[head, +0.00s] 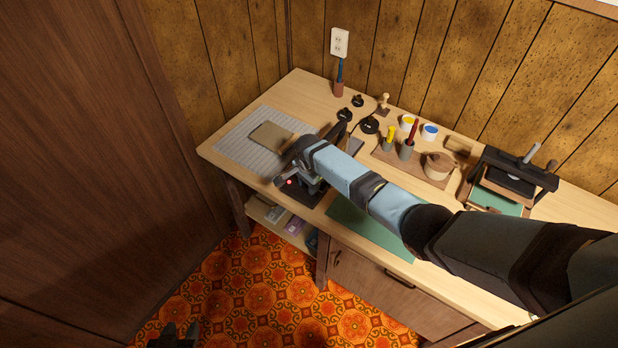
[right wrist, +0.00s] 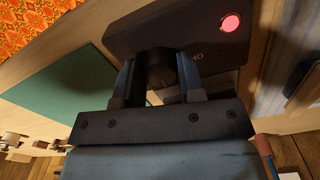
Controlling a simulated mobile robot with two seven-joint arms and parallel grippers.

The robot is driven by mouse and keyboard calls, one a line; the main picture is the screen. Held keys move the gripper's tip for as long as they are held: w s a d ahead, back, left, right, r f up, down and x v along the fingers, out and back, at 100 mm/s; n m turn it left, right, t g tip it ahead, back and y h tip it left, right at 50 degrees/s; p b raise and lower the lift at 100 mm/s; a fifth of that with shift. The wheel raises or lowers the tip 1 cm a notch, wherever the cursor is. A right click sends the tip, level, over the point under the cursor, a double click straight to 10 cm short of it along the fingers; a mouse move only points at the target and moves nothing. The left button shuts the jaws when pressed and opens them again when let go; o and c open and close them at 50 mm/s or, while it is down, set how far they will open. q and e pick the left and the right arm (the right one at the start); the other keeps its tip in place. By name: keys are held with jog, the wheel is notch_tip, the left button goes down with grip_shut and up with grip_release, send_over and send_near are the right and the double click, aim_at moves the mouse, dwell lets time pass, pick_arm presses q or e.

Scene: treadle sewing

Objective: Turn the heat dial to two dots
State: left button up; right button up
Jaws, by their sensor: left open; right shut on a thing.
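A dark heater box (right wrist: 205,25) with a lit red lamp (right wrist: 230,22) fills the top of the right wrist view. Its round black heat dial (right wrist: 160,68) sits between the fingers of my right gripper (right wrist: 161,80), which is shut on it. Part of an "OFF" mark shows beside the dial; no dots are readable and the dial's setting cannot be told. In the head view the lamp (head: 289,182) glows beside my right wrist, which hides most of the box. My left gripper (head: 176,338) is open and empty, low over the floor at the bottom edge.
A grey mat (head: 235,140) with a tan pad (head: 271,137) lies left on the bench. A green mat (head: 365,228) lies right of the box, under my right arm. Pots, tools and a small press (head: 515,180) stand along the back. A shelf below holds small packets.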

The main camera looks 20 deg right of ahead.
jog(key=shift+d+m+p, duration=0.1)
jog(key=shift+m+p, duration=0.75)
jog(key=shift+m, duration=0.95)
jog(key=o, duration=0.9)
